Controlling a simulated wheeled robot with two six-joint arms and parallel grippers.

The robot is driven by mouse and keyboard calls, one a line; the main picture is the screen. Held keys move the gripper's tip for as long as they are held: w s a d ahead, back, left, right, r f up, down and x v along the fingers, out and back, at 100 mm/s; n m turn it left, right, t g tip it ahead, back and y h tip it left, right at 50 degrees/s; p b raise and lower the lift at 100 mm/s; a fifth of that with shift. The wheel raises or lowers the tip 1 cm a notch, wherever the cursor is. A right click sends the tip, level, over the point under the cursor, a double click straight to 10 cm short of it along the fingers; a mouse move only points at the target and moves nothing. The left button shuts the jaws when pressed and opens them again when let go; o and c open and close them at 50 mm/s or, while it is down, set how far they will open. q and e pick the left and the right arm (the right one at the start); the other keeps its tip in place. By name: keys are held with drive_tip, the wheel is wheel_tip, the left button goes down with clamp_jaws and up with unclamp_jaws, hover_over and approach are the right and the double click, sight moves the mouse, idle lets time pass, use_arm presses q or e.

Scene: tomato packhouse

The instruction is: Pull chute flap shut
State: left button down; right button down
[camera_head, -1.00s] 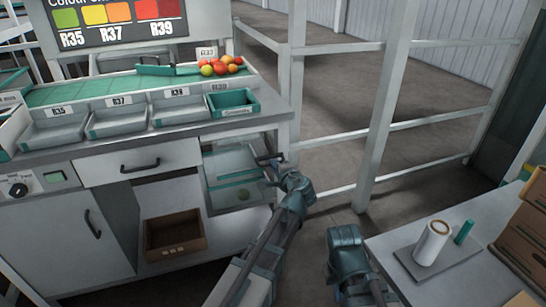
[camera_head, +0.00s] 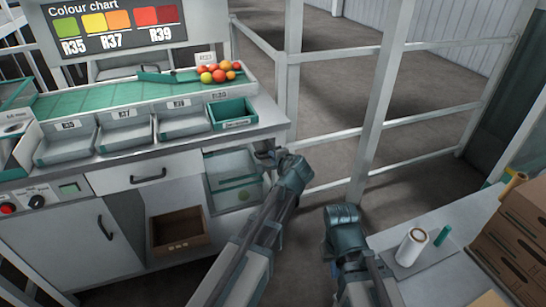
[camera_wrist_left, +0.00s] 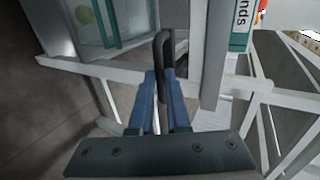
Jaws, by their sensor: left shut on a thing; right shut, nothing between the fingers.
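The chute flap (camera_head: 222,168), a clear panel with teal bars, is at the right end of the grading bench, under the worktop. It also shows in the left wrist view (camera_wrist_left: 110,22), top left. Its dark handle (camera_wrist_left: 161,42) stands between the blue fingers of my left gripper (camera_wrist_left: 164,78), which is shut on it. In the head view my left gripper (camera_head: 268,157) is at the flap's right edge, its fingertips small and partly hidden. My right gripper (camera_head: 342,216) is shut and empty, well away from the flap; its fingertips are hard to see.
The grading bench (camera_head: 160,153) carries several grey bins and a green bin (camera_head: 233,113); tomatoes (camera_head: 218,72) lie above. A wooden crate (camera_head: 180,232) sits on the lower shelf. A side table (camera_head: 445,262) with a white roll (camera_head: 411,247) and boxes is at right. Railings stand behind.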

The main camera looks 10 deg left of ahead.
use_arm(q)
drive_tip(key=shift+w+a+r, duration=0.1)
drive_tip(key=shift+w+r, duration=0.2)
use_arm(e)
drive_tip(key=shift+r, duration=0.15)
use_arm(q)
drive_tip(key=c, duration=1.2)
unclamp_jaws()
drive_tip(key=shift+o, duration=0.2)
drive_tip(key=shift+s, duration=0.1)
drive_tip(key=shift+s, duration=0.1)
drive_tip(key=shift+s, duration=0.1)
